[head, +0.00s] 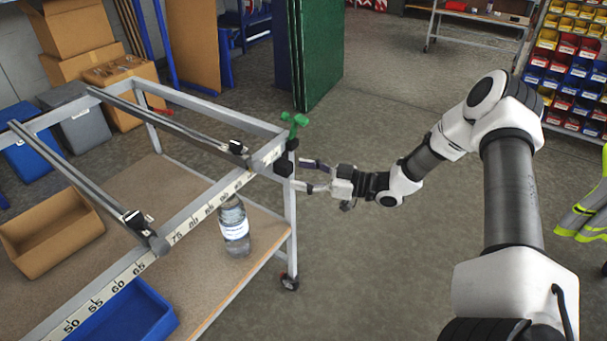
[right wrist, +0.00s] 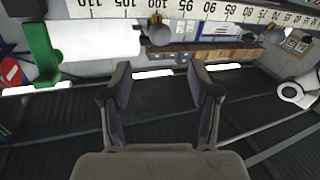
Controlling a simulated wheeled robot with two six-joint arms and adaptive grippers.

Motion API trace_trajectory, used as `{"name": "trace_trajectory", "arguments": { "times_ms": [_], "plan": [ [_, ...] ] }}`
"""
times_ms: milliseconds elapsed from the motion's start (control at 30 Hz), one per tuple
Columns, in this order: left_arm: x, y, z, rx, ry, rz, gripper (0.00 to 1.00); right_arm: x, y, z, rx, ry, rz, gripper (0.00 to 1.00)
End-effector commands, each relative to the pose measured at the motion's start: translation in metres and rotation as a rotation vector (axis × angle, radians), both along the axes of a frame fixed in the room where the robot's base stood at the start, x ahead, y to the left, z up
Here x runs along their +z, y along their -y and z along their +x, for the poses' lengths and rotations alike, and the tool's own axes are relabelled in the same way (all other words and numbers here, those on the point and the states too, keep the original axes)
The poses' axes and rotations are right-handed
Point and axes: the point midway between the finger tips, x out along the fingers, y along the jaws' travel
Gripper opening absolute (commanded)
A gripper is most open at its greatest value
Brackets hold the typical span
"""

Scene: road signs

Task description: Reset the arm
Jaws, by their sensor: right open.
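My right arm rises at the right of the head view, bends at a high elbow and reaches left to the cart's corner. My right gripper (head: 310,175) is there beside the right end of the frame's rail, close to the green knob (head: 295,120). In the right wrist view its two fingers (right wrist: 160,85) are spread with nothing between them. A green part (right wrist: 42,55) shows at the left of that view, and the ruler scale (right wrist: 190,8) runs along its top, upside down. Both are apart from the fingers in that picture. My left gripper is not in view.
The metal-framed cart (head: 255,125) holds a water bottle (head: 234,226), a cardboard bin (head: 50,232) and a blue bin (head: 125,312) on its lower shelf. Two bars cross its top. Coloured bins (head: 575,70) stand at the right. The floor between is clear.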

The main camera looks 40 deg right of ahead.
Motion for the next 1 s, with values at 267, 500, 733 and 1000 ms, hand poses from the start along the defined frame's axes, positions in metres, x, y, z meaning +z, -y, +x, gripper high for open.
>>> {"name": "trace_trajectory", "arguments": {
  "times_ms": [267, 500, 733, 1000],
  "plan": [
    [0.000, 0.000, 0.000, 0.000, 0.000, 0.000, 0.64, 0.000, 0.000, 0.000, 0.000, 0.000, 0.000, 0.61],
    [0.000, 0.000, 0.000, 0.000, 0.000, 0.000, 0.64, -0.005, 0.000, -0.002, 0.001, -0.010, 0.000, 0.61],
    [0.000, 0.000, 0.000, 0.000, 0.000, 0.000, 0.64, -0.073, -0.108, -0.023, 0.184, -0.243, -0.053, 0.61],
    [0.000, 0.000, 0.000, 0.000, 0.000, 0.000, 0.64, -0.226, -0.212, -0.171, -0.068, -1.049, -0.184, 0.61]
  ]
}}
